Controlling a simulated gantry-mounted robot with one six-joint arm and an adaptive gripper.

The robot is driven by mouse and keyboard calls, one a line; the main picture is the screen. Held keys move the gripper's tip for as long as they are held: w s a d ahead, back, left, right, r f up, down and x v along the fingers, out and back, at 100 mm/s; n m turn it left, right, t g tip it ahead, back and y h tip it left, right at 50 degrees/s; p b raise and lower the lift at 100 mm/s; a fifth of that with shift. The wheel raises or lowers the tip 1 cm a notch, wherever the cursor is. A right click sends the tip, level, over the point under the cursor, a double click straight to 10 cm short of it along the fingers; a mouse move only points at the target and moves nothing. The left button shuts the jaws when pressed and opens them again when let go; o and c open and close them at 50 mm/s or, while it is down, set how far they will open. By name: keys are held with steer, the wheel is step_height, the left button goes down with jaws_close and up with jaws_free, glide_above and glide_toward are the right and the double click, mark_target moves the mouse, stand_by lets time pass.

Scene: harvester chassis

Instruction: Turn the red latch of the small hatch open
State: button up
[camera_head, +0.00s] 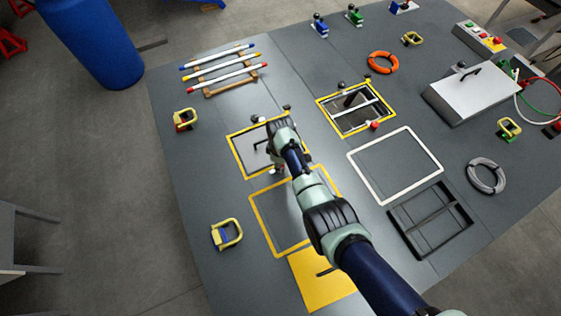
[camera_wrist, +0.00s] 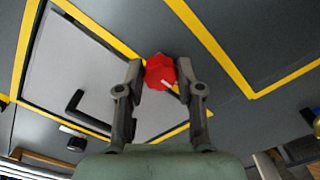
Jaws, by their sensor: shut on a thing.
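The small hatch is a light grey panel (camera_wrist: 75,80) with a yellow border and a black handle (camera_wrist: 85,110). In the head view the hatch (camera_head: 245,155) lies left of my arm, which covers part of its right side. The red latch (camera_wrist: 158,73) sits at the hatch's yellow edge in the wrist view, with a short white mark on it. My gripper (camera_wrist: 161,76) is shut on the latch, one finger on each side. In the head view my gripper (camera_head: 277,170) is mostly hidden by my own arm.
An open yellow-framed hatch opening (camera_head: 355,108) with a red knob (camera_head: 375,125) is to the right. A yellow-outlined square (camera_head: 254,215) and a yellow plate (camera_head: 318,284) lie below. Striped rods (camera_head: 220,65) on a rack lie above. A yellow-handled part (camera_head: 227,233) stands lower left.

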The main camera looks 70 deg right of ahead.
steer(key=o, duration=1.2)
steer(key=shift+c, duration=0.2)
step_height(320, 180, up, 12)
